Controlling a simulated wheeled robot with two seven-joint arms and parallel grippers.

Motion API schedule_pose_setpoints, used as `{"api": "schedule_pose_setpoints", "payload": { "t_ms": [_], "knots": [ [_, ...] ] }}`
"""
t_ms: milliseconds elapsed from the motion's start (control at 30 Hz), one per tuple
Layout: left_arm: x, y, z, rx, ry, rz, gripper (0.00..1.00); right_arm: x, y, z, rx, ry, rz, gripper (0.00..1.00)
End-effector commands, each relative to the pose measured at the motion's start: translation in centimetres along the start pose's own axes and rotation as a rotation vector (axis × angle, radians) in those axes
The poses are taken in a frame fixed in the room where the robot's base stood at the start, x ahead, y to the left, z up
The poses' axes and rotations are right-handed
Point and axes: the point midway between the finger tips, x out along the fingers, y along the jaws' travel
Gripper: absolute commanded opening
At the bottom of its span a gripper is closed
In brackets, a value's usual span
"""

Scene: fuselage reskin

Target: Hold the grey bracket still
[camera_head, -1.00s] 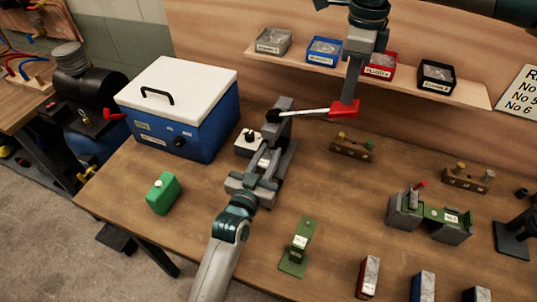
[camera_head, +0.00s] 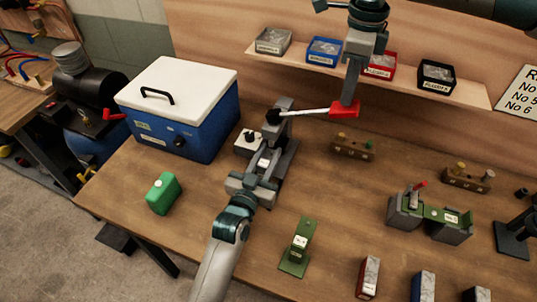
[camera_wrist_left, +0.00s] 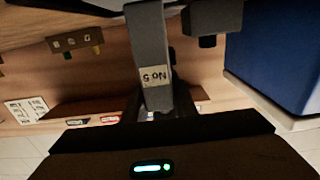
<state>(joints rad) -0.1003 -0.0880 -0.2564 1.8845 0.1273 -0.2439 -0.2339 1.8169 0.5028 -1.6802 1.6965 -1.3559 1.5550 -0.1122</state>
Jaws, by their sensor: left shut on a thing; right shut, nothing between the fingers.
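The grey bracket (camera_head: 266,161), with a small label, sits at a dark grey stand (camera_head: 284,150) on the bench. In the left wrist view the bracket (camera_wrist_left: 152,50) is a grey strip labelled No 5, its lower end between my jaws. My left gripper (camera_head: 256,181) is shut on the bracket's near end. A lever with a white shaft (camera_head: 305,112) and red end (camera_head: 345,109) reaches right from the top of the stand. My right gripper (camera_head: 349,97) is shut and empty, its tips at the red end; I cannot tell whether they touch it.
A blue box with white lid (camera_head: 195,92) stands left of the stand, with a green container (camera_head: 163,193) nearer. A green bracket (camera_head: 297,247) lies right of my left arm. Another stand holds a green piece (camera_head: 433,214). A shelf with bins (camera_head: 323,50) runs behind.

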Motion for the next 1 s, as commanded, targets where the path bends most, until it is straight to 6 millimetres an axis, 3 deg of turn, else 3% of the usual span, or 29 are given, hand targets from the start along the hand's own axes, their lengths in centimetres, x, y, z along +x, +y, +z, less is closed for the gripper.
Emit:
{"api": "schedule_pose_setpoints", "payload": {
  "t_ms": [1000],
  "knots": [
    [0.0,0.0,0.0,0.000,0.001,0.000,0.00,5.1,0.0,0.0,0.000,0.001,0.001,0.00]
  ]
}}
